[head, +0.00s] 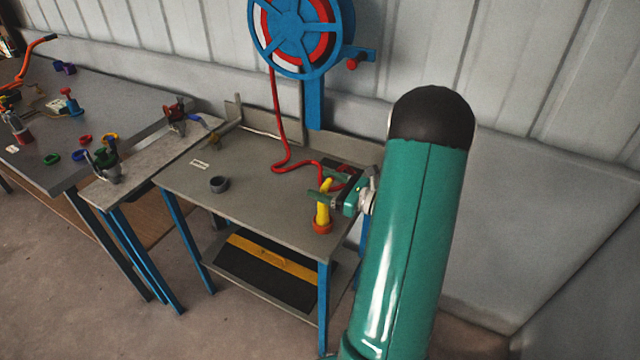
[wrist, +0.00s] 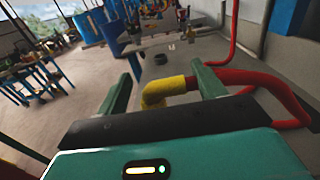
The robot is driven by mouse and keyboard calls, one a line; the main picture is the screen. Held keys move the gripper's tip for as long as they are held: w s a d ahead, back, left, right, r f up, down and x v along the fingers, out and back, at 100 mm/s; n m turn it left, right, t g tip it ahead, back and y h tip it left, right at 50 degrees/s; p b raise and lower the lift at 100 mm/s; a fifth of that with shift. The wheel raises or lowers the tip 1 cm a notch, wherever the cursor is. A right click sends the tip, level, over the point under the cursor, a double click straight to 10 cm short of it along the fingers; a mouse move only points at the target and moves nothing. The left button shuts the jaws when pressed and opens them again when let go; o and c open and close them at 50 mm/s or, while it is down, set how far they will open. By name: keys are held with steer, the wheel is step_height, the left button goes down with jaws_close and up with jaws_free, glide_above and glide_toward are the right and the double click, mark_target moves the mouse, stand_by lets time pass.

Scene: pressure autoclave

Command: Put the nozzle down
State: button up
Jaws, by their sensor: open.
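The yellow nozzle (head: 323,208) is near the front right corner of the grey table, with its orange end pointing down. I cannot tell whether that end touches the tabletop. My gripper (head: 332,195) is open at the nozzle's upper part. In the wrist view, the nozzle (wrist: 164,91) lies between the two green fingers of my gripper (wrist: 162,72), with a gap at each side. The red hose (wrist: 240,78) runs from the nozzle past the right finger. My gripper partly hides the nozzle's top in the head view.
A small dark grey cup (head: 219,184) stands on the grey table (head: 250,205), with clear tabletop around it. The hose climbs to a blue reel (head: 302,35) on the wall. Workbenches (head: 50,150) with several tools stand to the left.

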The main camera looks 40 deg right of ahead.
steer(key=v, duration=1)
steer(key=w+a+r+n+g+y, duration=0.1)
steer(key=a+r+n+g, duration=0.3)
steer(key=a, duration=0.4)
steer(key=a+r+n+g+y, duration=0.1)
steer(key=a+n+g, duration=0.4)
steer(key=a, duration=0.4)
steer(key=w+a+r+n+g+y, duration=0.1)
steer(key=a+r+n+g+y, duration=0.15)
steer(key=a+n, duration=0.45)
steer(key=s+a+r+n+h, duration=0.7)
steer(key=a+n+h, duration=0.3)
steer(key=n, duration=0.6)
steer(key=shift+s+a+r+h, duration=0.4)
steer(key=shift+a+r, duration=0.15)
steer(key=shift+r, duration=0.15)
